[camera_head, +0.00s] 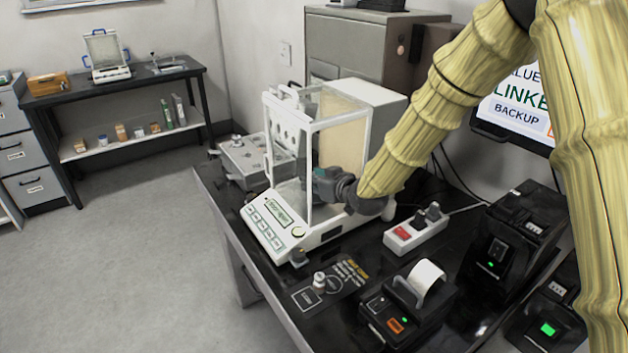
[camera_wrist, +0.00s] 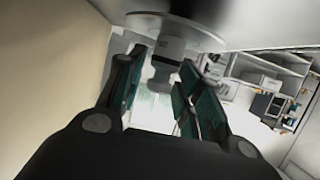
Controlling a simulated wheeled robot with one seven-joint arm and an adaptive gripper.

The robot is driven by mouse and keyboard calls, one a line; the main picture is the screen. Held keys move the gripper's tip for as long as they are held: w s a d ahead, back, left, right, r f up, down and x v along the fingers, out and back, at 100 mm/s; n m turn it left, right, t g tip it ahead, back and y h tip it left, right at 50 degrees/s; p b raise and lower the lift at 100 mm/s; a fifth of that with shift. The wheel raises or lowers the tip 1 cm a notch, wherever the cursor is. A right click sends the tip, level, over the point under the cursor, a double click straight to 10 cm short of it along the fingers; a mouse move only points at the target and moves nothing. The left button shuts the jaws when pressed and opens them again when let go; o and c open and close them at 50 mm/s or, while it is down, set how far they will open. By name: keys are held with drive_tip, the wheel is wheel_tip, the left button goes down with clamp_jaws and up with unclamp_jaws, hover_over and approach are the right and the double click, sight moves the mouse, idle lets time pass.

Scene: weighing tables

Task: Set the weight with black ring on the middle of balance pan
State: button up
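In the wrist view, which is turned upside down, a pale metal weight (camera_wrist: 164,52) with a knob stands on the round grey balance pan (camera_wrist: 206,40). A thin dark band shows near its neck; I cannot tell clearly that this is the black ring. It looks near the pan's middle from this side. My gripper (camera_wrist: 160,72) is open, its fingers on either side of the knob with gaps visible. In the head view my gripper (camera_head: 330,186) reaches into the white balance (camera_head: 284,226) through its right side, hiding the weight and most of the pan.
Another weight (camera_head: 319,281) stands on a dark labelled mat (camera_head: 345,272) in front of the balance. A power strip (camera_head: 415,232) and printer (camera_head: 408,300) are to the right. The glass chamber walls are close around my gripper.

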drive_tip(key=shift+s+r, duration=0.1)
drive_tip(key=shift+r, duration=0.05)
drive_tip(key=b+v, duration=0.1)
drive_tip(key=v, duration=1.1)
idle(0.3)
